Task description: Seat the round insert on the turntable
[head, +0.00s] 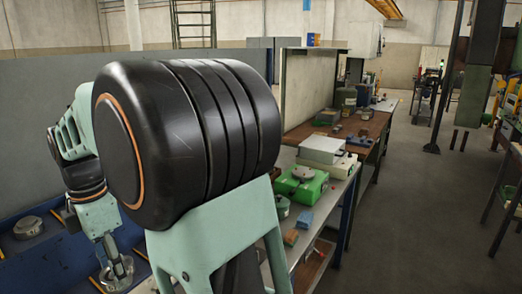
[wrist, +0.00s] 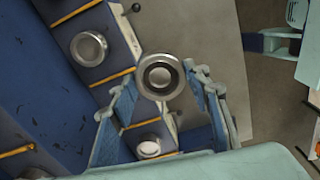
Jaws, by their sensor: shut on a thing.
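My gripper (head: 113,258) is at the lower left in the head view, pointing down over a blue rack. In the wrist view its fingers (wrist: 166,98) are closed on a round metal insert (wrist: 160,76) with a dark ring and a pale centre. The insert sits at the fingertips; whether it is clear of the rack is hard to tell. A green unit with a grey round disc on top (head: 304,173) stands on the bench to the right of my arm, apart from my gripper; it may be the turntable. My arm hides part of the bench.
The blue rack (wrist: 35,95) has yellow dividers and holds other round metal pieces (wrist: 88,47), (wrist: 149,146). The bench also carries a white box (head: 322,149), a blue block (head: 305,220) and other small items. The floor (head: 400,220) to the right of the bench is open.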

